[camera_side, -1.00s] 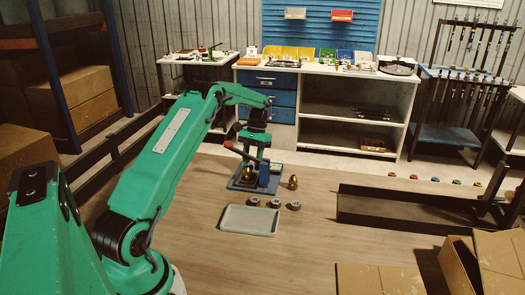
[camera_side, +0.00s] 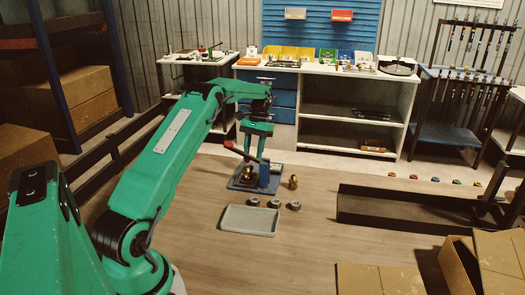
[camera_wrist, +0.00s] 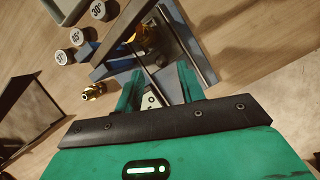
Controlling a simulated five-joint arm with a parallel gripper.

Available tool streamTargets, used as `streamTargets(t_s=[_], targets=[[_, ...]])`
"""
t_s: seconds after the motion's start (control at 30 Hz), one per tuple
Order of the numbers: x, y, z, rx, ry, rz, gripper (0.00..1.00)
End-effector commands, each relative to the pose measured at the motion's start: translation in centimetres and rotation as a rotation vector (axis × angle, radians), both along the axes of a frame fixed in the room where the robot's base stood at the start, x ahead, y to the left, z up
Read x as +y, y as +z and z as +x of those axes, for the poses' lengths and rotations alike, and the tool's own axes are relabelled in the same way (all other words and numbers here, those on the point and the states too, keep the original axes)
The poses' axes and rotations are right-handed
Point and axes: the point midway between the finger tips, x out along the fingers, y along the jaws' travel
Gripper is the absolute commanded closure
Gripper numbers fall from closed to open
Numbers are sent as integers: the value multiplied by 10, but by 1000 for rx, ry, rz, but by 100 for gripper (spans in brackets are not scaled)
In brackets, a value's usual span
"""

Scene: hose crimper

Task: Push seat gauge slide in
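The hose crimper (camera_side: 272,182) stands on a blue base plate on the floor, below my gripper. In the wrist view its dark frame (camera_wrist: 184,45) and a brass fitting (camera_wrist: 144,36) lie beyond my fingers. My gripper (camera_side: 256,153) points down over the crimper. In the wrist view my gripper (camera_wrist: 158,80) has two green fingers held apart, with no object clearly gripped. I cannot tell which part is the seat gauge slide. My fingers hide part of the crimper.
A second brass fitting (camera_side: 293,182) stands right of the crimper. Several grey round dies (camera_side: 274,203) stand in front, some with numbers on top, behind a grey tray (camera_side: 249,220). A dark open bin (camera_side: 390,209) lies to the right. The floor between is clear.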

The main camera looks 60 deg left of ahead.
Motion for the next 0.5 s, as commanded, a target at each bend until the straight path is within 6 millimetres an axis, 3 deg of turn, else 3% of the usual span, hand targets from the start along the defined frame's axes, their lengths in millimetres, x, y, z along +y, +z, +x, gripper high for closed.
streamTargets(t_s=[0.5], targets=[[3, 16, 5, 1, -1, -1, 61]])
